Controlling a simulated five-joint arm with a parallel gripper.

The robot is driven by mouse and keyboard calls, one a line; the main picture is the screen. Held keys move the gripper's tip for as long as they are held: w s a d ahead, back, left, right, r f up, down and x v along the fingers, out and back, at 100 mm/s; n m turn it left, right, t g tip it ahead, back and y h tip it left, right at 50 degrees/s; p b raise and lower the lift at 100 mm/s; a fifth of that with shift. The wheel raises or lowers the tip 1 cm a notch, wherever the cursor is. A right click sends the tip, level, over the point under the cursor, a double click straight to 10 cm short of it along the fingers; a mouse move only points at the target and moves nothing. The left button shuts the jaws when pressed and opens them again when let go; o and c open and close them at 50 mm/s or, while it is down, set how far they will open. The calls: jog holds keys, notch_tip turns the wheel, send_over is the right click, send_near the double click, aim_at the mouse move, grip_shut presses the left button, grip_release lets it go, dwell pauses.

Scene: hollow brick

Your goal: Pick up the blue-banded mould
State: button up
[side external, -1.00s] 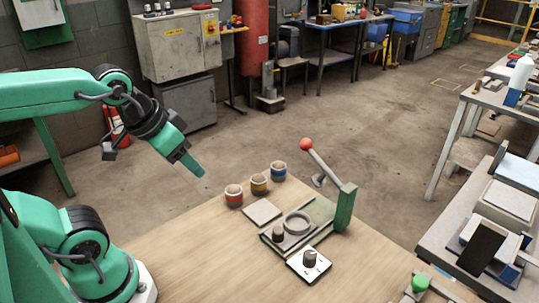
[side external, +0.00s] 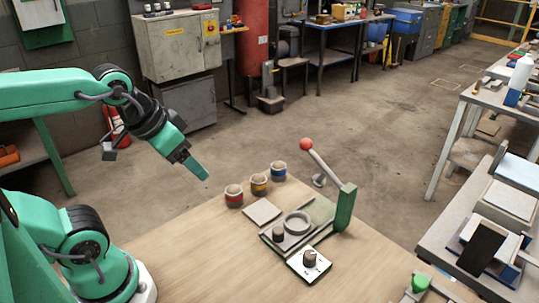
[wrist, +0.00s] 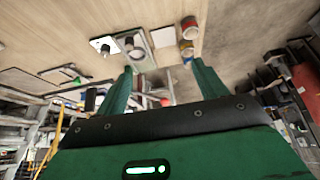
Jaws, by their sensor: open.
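The blue-banded mould (side external: 278,172) is a small round cup standing upright at the table's far edge. It is the rightmost of three banded moulds in the side view. Its blue band also shows in the wrist view (wrist: 187,57), just above the right fingertip. The yellow-banded mould (side external: 259,186) and red-banded mould (side external: 234,197) stand to its left. My gripper (side external: 203,174) is in the air left of the moulds, higher than them and apart from them. In the wrist view its two fingers (wrist: 162,66) are spread with nothing held between them.
A green lever press (side external: 346,207) with a red ball (side external: 306,144) stands right of the moulds, with a metal ring (side external: 297,222) on its base. A pale square plate (side external: 262,212) lies nearby. A white plate with a dark knob (side external: 309,262) is in front. The left tabletop is clear.

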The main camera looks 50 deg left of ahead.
jog(key=shift+w, duration=0.1)
jog(key=n+g, duration=0.5)
jog(key=g, duration=0.1)
send_over(278, 165)
notch_tip(278, 165, down, 15)
jog(key=shift+f, duration=0.35)
jog(key=shift+f, duration=0.1)
jog(key=shift+f, duration=1.2)
